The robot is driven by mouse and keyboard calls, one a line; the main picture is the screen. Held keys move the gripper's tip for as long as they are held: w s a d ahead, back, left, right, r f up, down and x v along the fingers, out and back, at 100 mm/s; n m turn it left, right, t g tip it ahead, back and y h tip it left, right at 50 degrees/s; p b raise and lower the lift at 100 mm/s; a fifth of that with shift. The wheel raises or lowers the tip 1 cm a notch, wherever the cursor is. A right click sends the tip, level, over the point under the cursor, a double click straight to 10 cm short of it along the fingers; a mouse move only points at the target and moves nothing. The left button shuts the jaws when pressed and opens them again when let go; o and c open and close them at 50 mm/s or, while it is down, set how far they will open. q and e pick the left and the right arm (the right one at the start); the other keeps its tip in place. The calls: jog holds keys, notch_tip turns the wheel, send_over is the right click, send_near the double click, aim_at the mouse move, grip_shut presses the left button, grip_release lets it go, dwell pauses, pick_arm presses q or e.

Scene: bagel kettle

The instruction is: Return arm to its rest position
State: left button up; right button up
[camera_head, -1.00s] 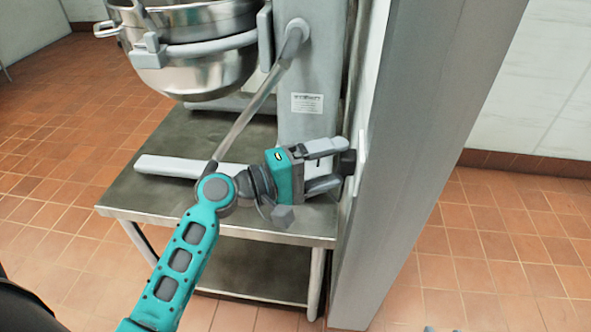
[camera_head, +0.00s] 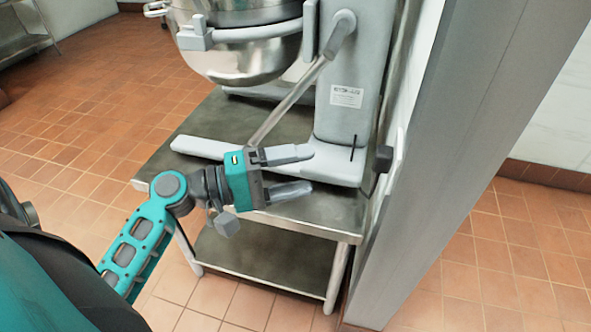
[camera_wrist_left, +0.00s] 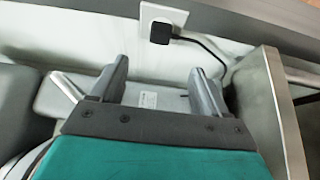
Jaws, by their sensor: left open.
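My left gripper (camera_head: 288,172) is open and empty in the head view. Its two grey fingers point right, in front of the mixer's base and over the metal table's front part. My teal left arm comes in from the lower left. In the left wrist view the two fingers (camera_wrist_left: 157,85) are spread apart with nothing between them. Beyond them are the white wall outlet and a black plug (camera_wrist_left: 161,33) with its cord. My right gripper is not in view.
A large grey mixer (camera_head: 350,75) with a steel bowl (camera_head: 240,60) stands on the metal table (camera_head: 320,213). A lower shelf (camera_head: 265,262) is under it. A grey wall edge (camera_head: 465,130) rises right of the table. A black plug (camera_head: 383,158) sits at the wall.

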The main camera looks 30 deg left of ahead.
pick_arm(q)
jog(key=s+d+f+m+g+y, duration=0.1)
jog(key=s+d+f+m+y, duration=0.1)
jog(key=d+f+m+y, duration=0.3)
jog(key=s+f+m+y, duration=0.1)
jog(key=s+f+m, duration=0.15)
jog(key=f, duration=0.45)
jog(key=s+d+f+m+g+y, duration=0.1)
jog(key=d+f+m+y, duration=0.2)
jog(key=f+m, duration=0.3)
jog(key=s+a+r+n+y+p, duration=0.1)
jog(key=a+r+p, duration=0.3)
jog(key=r+p, duration=0.7)
jog(key=p, duration=0.5)
jog(key=shift+s+n+y+p, duration=0.2)
jog(key=shift+n+y+p, duration=0.1)
jog(key=shift+n+p, duration=0.05)
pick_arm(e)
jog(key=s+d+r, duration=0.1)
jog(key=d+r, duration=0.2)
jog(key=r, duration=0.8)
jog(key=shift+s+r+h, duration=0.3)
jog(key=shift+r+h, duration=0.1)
